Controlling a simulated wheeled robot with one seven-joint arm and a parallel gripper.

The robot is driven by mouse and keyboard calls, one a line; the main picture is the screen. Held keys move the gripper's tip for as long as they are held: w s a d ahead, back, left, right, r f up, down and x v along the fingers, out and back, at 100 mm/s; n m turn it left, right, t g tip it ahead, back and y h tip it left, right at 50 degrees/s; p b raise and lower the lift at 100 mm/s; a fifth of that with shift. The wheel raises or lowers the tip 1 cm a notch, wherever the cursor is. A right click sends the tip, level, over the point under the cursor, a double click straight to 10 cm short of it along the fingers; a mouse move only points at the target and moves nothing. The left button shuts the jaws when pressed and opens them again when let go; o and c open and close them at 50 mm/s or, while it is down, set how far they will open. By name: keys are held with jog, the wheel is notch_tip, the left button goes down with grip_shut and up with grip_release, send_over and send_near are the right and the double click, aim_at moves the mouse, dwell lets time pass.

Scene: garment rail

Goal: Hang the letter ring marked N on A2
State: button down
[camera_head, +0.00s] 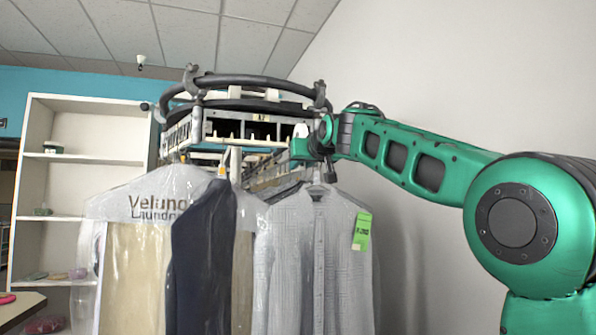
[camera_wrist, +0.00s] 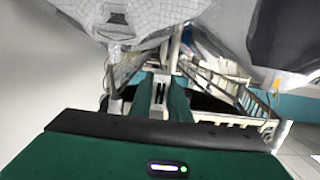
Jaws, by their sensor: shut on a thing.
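My gripper (camera_head: 300,149) is at the right side of the garment rail (camera_head: 245,82), above the grey checked shirt (camera_head: 305,250). In the wrist view, the green fingers of my gripper (camera_wrist: 160,88) are shut on a narrow pale thing (camera_wrist: 160,92). Its shape is mostly hidden, and I cannot tell whether it is a letter ring. No letter N and no A2 mark is readable in either view. The shirt's hanger (camera_head: 318,188) is just below my gripper; I cannot tell whether they touch.
A dark garment (camera_head: 203,255) and a plastic-covered garment (camera_head: 137,265) hang left of the shirt. A green tag (camera_head: 362,231) is on the shirt. White shelves (camera_head: 85,182) with small items stand at the left. A plain wall (camera_head: 470,70) is behind my arm.

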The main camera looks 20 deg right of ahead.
jog(key=shift+w, duration=2.4)
jog(key=shift+f, duration=1.15)
jog(key=c, duration=1.6)
grip_release()
jog(key=s, duration=0.3)
jog(key=s+r, duration=0.1)
jog(key=s, duration=0.6)
jog(key=shift+s+r, duration=0.2)
jog(key=shift+s, duration=0.1)
